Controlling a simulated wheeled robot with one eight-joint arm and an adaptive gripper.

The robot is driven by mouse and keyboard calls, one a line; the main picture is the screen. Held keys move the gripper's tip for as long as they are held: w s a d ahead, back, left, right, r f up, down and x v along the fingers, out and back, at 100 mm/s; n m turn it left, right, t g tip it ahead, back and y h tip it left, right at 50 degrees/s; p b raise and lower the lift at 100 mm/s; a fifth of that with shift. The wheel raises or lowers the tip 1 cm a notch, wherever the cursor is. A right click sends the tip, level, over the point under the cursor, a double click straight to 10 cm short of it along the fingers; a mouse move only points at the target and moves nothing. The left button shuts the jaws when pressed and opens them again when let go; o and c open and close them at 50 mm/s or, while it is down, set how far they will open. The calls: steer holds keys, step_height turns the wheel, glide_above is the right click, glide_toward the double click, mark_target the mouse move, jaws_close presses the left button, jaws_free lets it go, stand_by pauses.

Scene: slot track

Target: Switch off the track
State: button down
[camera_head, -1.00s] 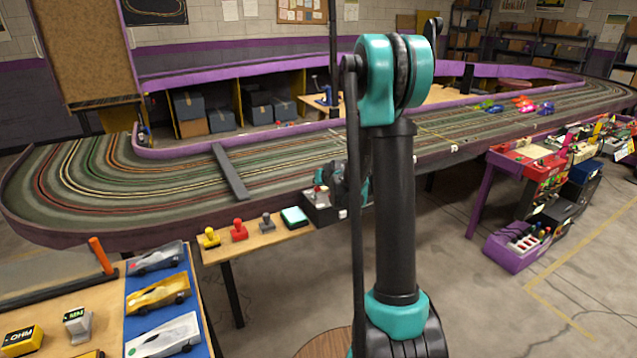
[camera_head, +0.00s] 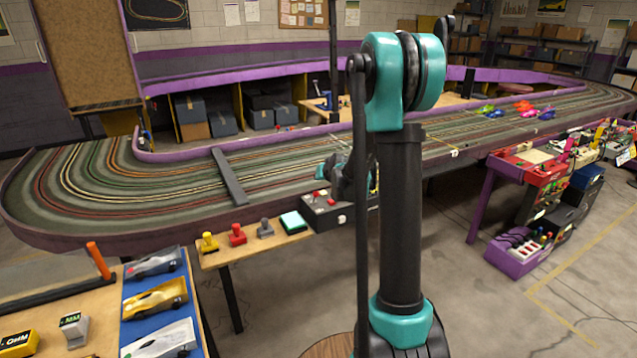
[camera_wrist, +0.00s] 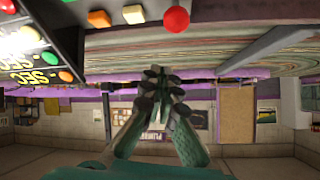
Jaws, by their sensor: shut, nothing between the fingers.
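The slot track (camera_head: 110,205) curves across the head view, with several small cars (camera_head: 527,111) at its far right. A dark control box (camera_head: 345,218) with red controls sits at its front edge, partly hidden by my arm. In the upside-down wrist view, a red round knob (camera_wrist: 176,19) shows at the top, near a white button (camera_wrist: 133,14) and an orange button (camera_wrist: 100,18). My gripper (camera_wrist: 160,78) is shut and empty, apart from the knob. In the head view my gripper (camera_head: 335,173) is just behind the box, partly hidden by my arm.
A wooden ledge (camera_head: 225,258) left of the box bears a yellow (camera_head: 209,242), a red (camera_head: 237,235) and a grey controller (camera_head: 265,228) and a teal-topped block (camera_head: 293,222). A lit panel (camera_wrist: 35,50) shows in the wrist view. Concrete floor (camera_head: 270,310) is clear in front.

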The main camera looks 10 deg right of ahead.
steer(key=s+d, duration=0.1)
steer(key=s, duration=0.7)
steer(key=shift+s+d, duration=0.2)
steer(key=shift+d, duration=0.1)
steer(key=s+f+g+h, duration=0.1)
steer(key=s+f+g, duration=0.2)
steer(key=s, duration=1.4)
steer(key=s+f+g+h, duration=0.1)
steer(key=s+f+g, duration=0.2)
steer(key=s, duration=1.4)
steer(key=shift+f+n+g, duration=0.3)
steer(key=shift+f+g, duration=0.1)
steer(key=shift+f, duration=0.15)
